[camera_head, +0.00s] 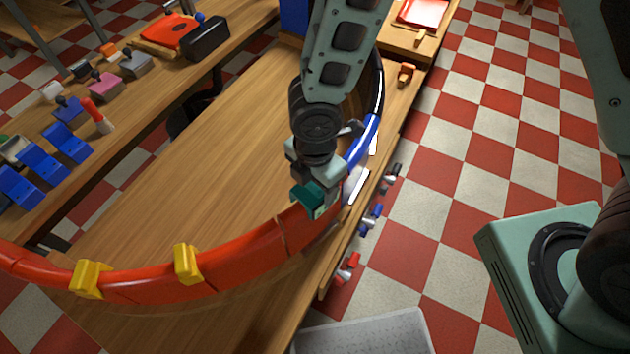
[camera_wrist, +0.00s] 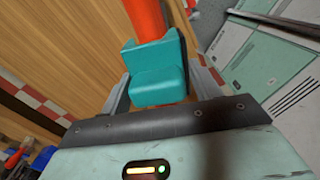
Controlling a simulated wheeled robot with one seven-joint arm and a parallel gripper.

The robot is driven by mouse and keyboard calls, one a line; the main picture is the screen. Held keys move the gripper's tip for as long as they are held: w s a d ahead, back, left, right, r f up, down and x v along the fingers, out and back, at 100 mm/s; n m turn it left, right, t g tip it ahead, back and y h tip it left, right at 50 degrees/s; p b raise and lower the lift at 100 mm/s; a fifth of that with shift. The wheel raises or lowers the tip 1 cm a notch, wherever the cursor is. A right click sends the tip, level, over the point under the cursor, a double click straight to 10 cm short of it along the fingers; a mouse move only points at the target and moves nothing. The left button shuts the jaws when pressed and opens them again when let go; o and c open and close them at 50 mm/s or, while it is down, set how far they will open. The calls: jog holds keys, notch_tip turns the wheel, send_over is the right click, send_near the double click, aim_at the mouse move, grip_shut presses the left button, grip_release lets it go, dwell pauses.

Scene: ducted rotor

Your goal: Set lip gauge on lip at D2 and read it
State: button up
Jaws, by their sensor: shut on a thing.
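The lip gauge is a teal block with a slot between two raised ends; it shows in the wrist view (camera_wrist: 158,75) and in the head view (camera_head: 308,198). My gripper (camera_head: 318,180) is shut on it, with a finger on each side in the wrist view (camera_wrist: 158,92). The lip is a large curved ring, with a red part (camera_head: 235,253) in front and a blue part (camera_head: 364,143) behind my gripper. The gauge is at the right end of the red part. The red lip (camera_wrist: 148,18) meets the slot in the wrist view; whether it is fully seated I cannot tell. No D2 mark or reading is legible.
Two yellow clips (camera_head: 187,263) (camera_head: 90,279) sit on the red lip. Wooden tabletop (camera_head: 200,150) lies inside the ring. Blue blocks (camera_head: 66,143) and other small parts stand on the left bench. Small tools (camera_head: 372,222) hang along the table's right edge.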

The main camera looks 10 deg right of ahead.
jog(key=shift+f, duration=0.15)
jog(key=o, duration=1.1)
notch_tip(320, 180, up, 18)
jog(key=shift+f, duration=0.25)
jog(key=s+d+m+b, duration=0.2)
jog(key=s+m, duration=0.1)
jog(key=m, duration=0.2)
jog(key=s+d+f+m+b, duration=0.1)
jog(key=s+d+m+b, duration=0.1)
jog(key=m, duration=0.4)
jog(key=s+d+f+m+b, duration=0.1)
jog(key=s+d+m+b, duration=0.1)
jog(key=s+d+m, duration=0.2)
jog(key=shift+s+m+y+b, duration=0.3)
jog(key=shift+s+m, duration=0.9)
